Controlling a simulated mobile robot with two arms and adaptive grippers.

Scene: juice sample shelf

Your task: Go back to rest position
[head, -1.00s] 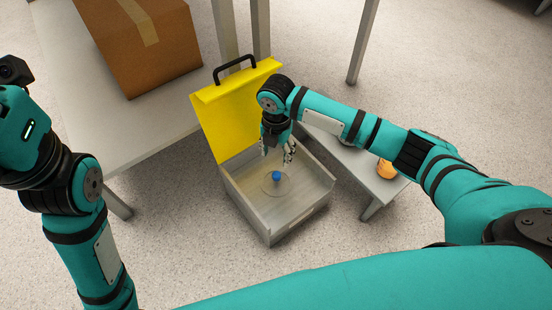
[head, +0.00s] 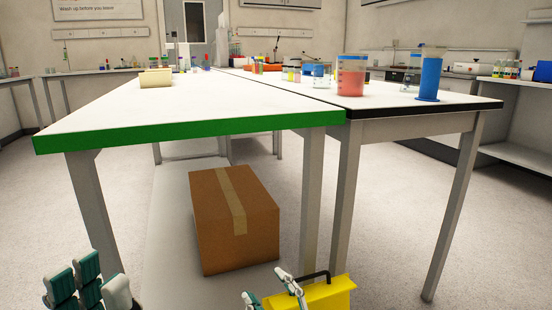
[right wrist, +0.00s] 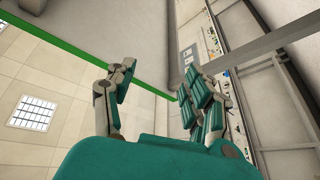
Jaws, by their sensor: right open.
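My left gripper (head: 104,283) is low at the left of the head view. Its teal and pale fingers point up and stand apart, with nothing seen between them. My right gripper (head: 265,284) is at the bottom middle of the head view, left of the yellow lid (head: 328,296). In the right wrist view my right gripper (right wrist: 157,70) is open and empty, its fingers spread well apart. Both forearms are cut off by the head view's lower edge.
A white table with a green edge (head: 200,138) and a black-edged table (head: 430,110) stand ahead. A cardboard box (head: 235,225) sits on the low shelf under the green-edged one. A red-filled container (head: 351,78) and a blue cylinder (head: 429,80) stand on the right table.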

